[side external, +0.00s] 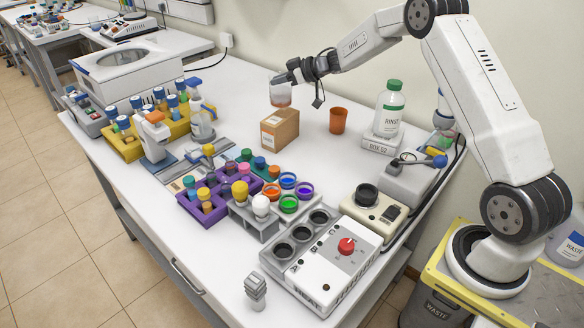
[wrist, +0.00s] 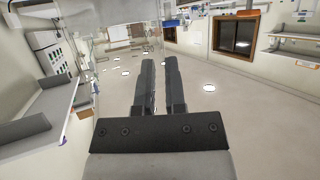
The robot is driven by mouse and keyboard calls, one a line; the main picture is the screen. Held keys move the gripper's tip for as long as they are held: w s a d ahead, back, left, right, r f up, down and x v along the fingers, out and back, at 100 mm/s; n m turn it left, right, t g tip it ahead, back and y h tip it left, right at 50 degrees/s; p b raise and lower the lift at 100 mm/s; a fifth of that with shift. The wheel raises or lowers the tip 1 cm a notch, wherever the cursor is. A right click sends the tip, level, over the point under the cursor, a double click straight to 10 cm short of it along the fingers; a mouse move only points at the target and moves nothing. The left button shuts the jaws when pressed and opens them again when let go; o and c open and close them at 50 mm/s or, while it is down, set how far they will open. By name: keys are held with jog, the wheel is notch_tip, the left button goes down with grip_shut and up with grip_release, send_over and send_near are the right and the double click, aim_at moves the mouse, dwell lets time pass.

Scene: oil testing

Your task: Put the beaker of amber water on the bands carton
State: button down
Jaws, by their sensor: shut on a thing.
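A clear beaker (side external: 281,97) with a little reddish-amber liquid is at the far side of the table, upright. My gripper (side external: 287,79) is shut on it near its upper part. The beaker is over the brown carton (side external: 281,128), which has a white label too small to read. The beaker's base appears at or just above the carton's top; I cannot tell if they touch. In the wrist view my gripper's fingers (wrist: 158,68) point out over the room, and the beaker is hard to make out there.
An orange cup (side external: 338,121) stands right of the carton. A rinse bottle (side external: 389,108) stands on a box farther right. A spray bottle (side external: 201,120) and yellow rack are to the left. Colourful racks and dishes (side external: 287,181) fill the front. Bare table lies behind the carton.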

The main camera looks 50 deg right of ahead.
aim_at(286, 88)
jog(key=shift+w+f, duration=0.1)
jog(key=shift+w+f, duration=0.25)
jog(key=shift+f, duration=1.55)
jog(key=shift+f, duration=0.15)
jog(key=c, duration=0.7)
grip_release()
jog(key=shift+v, duration=0.75)
jog(key=v, duration=1)
jog(key=shift+s+d+r, duration=0.2)
jog(key=shift+r, duration=0.05)
